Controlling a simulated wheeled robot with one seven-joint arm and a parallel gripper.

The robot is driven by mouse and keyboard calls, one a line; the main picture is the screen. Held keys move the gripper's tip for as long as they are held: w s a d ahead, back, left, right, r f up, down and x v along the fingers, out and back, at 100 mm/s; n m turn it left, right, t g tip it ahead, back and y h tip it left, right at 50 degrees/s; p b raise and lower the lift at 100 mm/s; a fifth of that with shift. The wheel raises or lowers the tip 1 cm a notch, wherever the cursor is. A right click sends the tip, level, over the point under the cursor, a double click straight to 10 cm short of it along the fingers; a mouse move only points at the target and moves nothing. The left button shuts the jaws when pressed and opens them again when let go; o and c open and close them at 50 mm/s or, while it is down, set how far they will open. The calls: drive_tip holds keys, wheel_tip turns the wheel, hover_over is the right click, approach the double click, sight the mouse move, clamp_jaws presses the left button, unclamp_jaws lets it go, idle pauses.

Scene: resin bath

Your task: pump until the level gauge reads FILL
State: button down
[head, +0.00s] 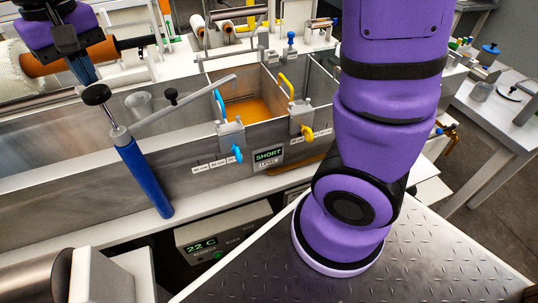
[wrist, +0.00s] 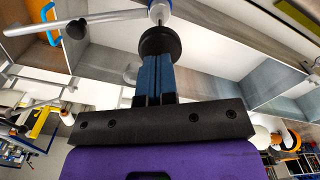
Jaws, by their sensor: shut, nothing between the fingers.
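The hand pump has a blue barrel (head: 145,178), a black round knob (head: 97,95) on top and a grey spout pipe (head: 205,88) reaching right over the tank. The level gauge (head: 268,156) on the tank's front wall reads SHORT. My gripper (head: 90,80) is shut and empty, its blue fingers pointing down at the knob from just above. In the wrist view, the knob (wrist: 157,42) sits right at the tips of the shut fingers (wrist: 155,62). I cannot tell whether they touch it. An orange bath (head: 250,110) lies in the middle compartment.
The long metal tank (head: 75,195) is divided by walls, with blue and yellow valve handles (head: 229,136) at its front. A 22 C control box (head: 222,236) stands below. A clear cup (head: 139,104) is behind the pump. My arm covers the tank's right part.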

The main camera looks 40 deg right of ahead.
sight(94, 90)
idle(0.4)
drive_tip(key=shift+f, duration=3.15)
drive_tip(key=shift+r, duration=3.15)
drive_tip(key=shift+f, duration=0.15)
wheel_tip(94, 90, down, 6)
drive_tip(key=shift+f, duration=0.1)
drive_tip(key=shift+r, duration=3.2)
